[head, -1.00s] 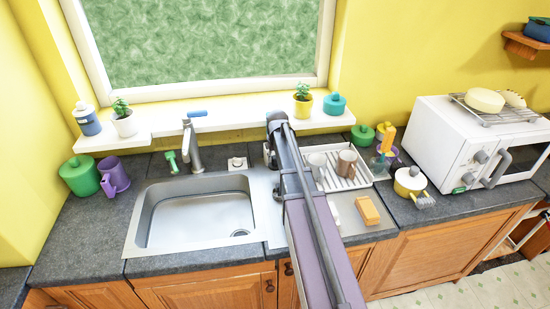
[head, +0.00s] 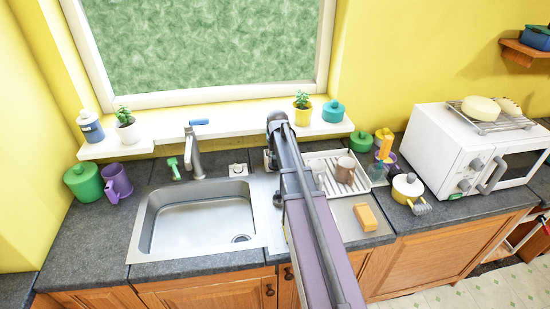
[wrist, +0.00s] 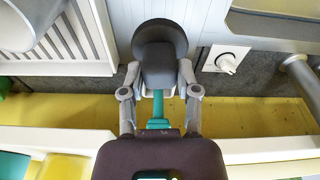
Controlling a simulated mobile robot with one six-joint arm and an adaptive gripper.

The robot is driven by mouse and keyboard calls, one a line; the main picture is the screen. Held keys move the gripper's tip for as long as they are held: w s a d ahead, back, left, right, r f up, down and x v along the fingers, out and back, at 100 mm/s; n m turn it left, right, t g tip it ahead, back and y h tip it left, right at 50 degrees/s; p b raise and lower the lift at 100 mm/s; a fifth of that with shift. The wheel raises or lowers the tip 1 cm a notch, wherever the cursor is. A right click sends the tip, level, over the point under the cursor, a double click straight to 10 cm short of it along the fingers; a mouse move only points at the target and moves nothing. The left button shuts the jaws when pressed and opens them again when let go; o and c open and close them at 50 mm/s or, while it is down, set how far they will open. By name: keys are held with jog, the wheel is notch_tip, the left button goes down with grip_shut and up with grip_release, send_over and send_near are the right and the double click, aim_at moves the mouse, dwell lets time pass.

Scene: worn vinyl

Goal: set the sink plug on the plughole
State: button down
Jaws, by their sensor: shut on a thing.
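My gripper (wrist: 158,80) is shut on a dark grey, round, stepped piece that looks like the sink plug (wrist: 160,58), with one finger on each side of it. In the wrist view it is over the worktop strip and the pale ribbed drainer. In the head view my arm hides the gripper and the plug. The plughole (head: 240,239) shows as a dark ring at the right front of the steel sink's (head: 140,240) basin floor. It is uncovered, and my gripper is behind it and to its right.
A tap (head: 193,150) stands behind the basin. A white block with a knob (head: 238,170) is right of it. The basin is empty.

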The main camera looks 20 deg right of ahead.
jog(key=shift+f+b, duration=1.15)
jog(key=shift+f, duration=0.05)
